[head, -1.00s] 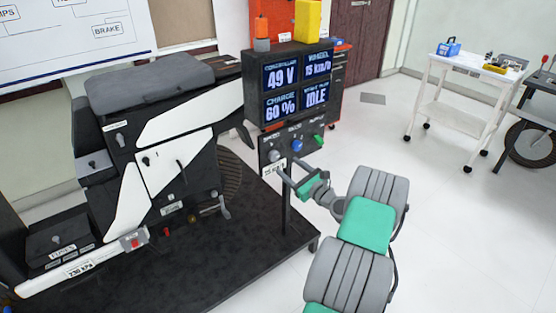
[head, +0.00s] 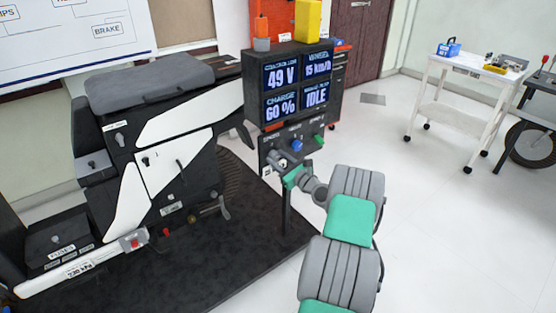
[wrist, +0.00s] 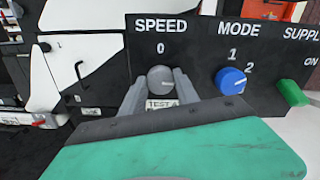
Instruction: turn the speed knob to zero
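The grey speed knob (wrist: 161,80) sits on the black control panel (wrist: 208,50), under the label SPEED and a 0 mark. A faint pale line on its face seems to point right, away from the 0. My gripper (wrist: 161,88) has one grey finger on each side of the knob. I cannot tell whether the fingers press on it or stand just clear. In the head view my gripper (head: 276,164) is at the panel's left part and partly hides the knob. The display (head: 297,85) above reads wheel 15 km/h and IDLE.
A blue mode knob (wrist: 231,80) is just right of my gripper, with a green supply switch (wrist: 292,92) beyond it. A TEST 4 tag (wrist: 161,104) is below the speed knob. The black and white chassis (head: 165,140) stands left.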

